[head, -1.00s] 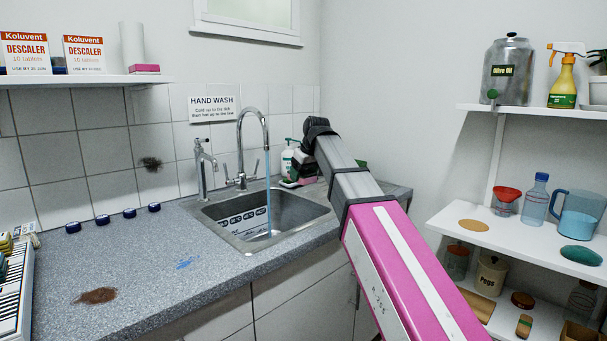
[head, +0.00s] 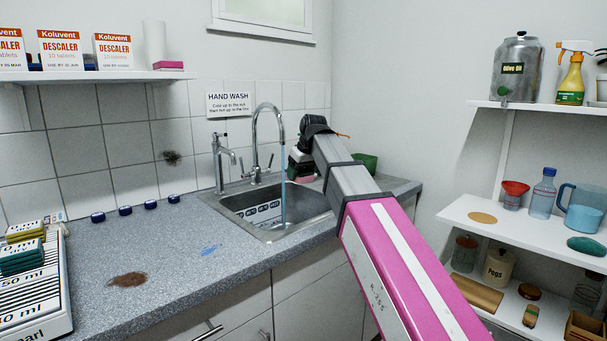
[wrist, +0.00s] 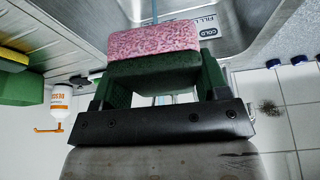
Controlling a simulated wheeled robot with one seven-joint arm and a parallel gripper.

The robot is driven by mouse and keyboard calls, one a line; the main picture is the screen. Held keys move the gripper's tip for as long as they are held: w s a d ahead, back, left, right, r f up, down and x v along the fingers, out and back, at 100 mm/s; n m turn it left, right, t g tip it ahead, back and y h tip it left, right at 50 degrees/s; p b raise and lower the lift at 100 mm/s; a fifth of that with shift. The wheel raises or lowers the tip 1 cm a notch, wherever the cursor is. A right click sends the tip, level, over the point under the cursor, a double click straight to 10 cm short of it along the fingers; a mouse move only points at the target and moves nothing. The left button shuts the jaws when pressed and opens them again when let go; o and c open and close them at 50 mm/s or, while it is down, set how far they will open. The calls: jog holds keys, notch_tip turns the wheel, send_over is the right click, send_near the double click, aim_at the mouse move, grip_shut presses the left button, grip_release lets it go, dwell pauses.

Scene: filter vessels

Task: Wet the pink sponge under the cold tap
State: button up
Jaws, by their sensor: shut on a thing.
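My gripper (wrist: 158,90) is shut on the pink sponge (wrist: 152,40), which has a dark green scouring layer on the finger side. In the head view the pink sponge (head: 301,178) is a small patch below my gripper (head: 302,160), at the sink's right rear. A tall curved tap (head: 268,140) runs a thin stream of water (head: 283,195) into the steel sink (head: 240,204). The sponge is right of the stream in the head view; whether they touch cannot be told.
A shorter tap (head: 219,160) stands left of the running one. A hand wash sign (head: 230,103) hangs above. Blue caps (head: 150,204) and a brown stain (head: 128,280) lie on the counter. A spray bottle (wrist: 60,105) and green-and-yellow sponge (wrist: 17,80) stand beside my gripper.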

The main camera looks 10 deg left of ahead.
aim_at(303, 173)
jog(key=w+a+f, duration=0.2)
jog(key=w+a, duration=0.3)
jog(key=w, duration=0.3)
jog(key=shift+w, duration=0.4)
jog(key=shift+a, duration=0.1)
dwell(0.5)
jog(key=shift+s+d, duration=0.7)
jog(key=shift+s, duration=0.45)
jog(key=shift+s+d, duration=0.65)
jog(key=shift+s, duration=0.5)
jog(key=shift+s+d, duration=0.7)
jog(key=shift+s, duration=0.45)
jog(key=shift+s+d+r, duration=0.45)
jog(key=shift+s+r, duration=0.2)
jog(key=shift+s, duration=0.05)
jog(key=shift+s+d+r, duration=0.4)
jog(key=shift+s+r, duration=0.3)
jog(key=shift+s, duration=0.05)
jog(key=shift+s+d+r, duration=0.45)
jog(key=shift+s+r, duration=0.2)
jog(key=shift+s, duration=0.05)
